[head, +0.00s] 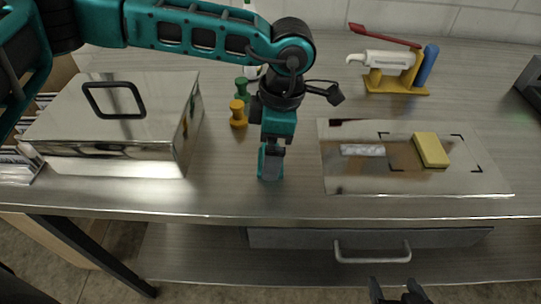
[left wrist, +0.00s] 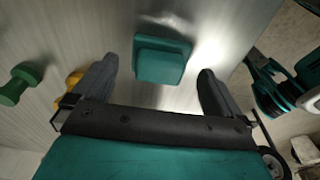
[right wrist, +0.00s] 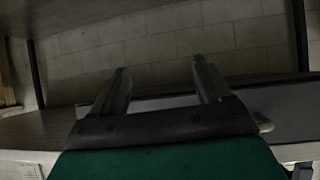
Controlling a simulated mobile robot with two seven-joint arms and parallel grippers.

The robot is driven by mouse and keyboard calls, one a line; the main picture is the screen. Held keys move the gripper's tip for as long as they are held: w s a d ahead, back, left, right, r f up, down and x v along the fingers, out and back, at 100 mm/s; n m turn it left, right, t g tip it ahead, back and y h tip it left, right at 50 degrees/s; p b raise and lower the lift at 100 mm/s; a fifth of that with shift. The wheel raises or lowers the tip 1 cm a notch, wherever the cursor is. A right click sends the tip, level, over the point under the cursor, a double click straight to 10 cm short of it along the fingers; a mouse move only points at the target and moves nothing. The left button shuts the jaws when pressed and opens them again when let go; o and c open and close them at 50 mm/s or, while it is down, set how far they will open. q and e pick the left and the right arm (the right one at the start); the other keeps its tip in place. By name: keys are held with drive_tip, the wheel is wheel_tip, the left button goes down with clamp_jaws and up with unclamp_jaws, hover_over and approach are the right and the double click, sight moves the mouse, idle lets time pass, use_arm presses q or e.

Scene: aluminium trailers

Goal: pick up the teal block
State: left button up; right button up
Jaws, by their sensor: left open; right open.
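The teal block (left wrist: 162,58) stands on the metal bench, and the left wrist view shows it between the spread fingers of my left gripper (left wrist: 159,70). There is a visible gap on each side of it. In the head view the block (head: 263,162) shows near the bench's front, partly hidden by my left gripper, which points down over it. My right gripper (head: 395,288) is open and empty, low in front of the bench. The right wrist view shows its fingers (right wrist: 160,68) apart with nothing between them.
A lidded steel box (head: 112,125) stands left. Orange (head: 238,114) and green (left wrist: 20,84) pegs stand close beside my left gripper. A flat plate (head: 350,180) with a yellow block (head: 431,149) lies right. A yellow holder (head: 395,83) with tools stands behind. A drawer (head: 370,240) hangs below the benchtop.

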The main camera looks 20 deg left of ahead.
use_arm(q)
drive_tip(key=shift+a+f, duration=0.15)
drive_tip(key=shift+f, duration=0.75)
drive_tip(key=shift+c, duration=0.2)
drive_tip(key=c, duration=1)
drive_tip(key=shift+r, duration=0.1)
drive_tip(key=shift+c, duration=0.2)
wheel_tip(320, 180, up, 20)
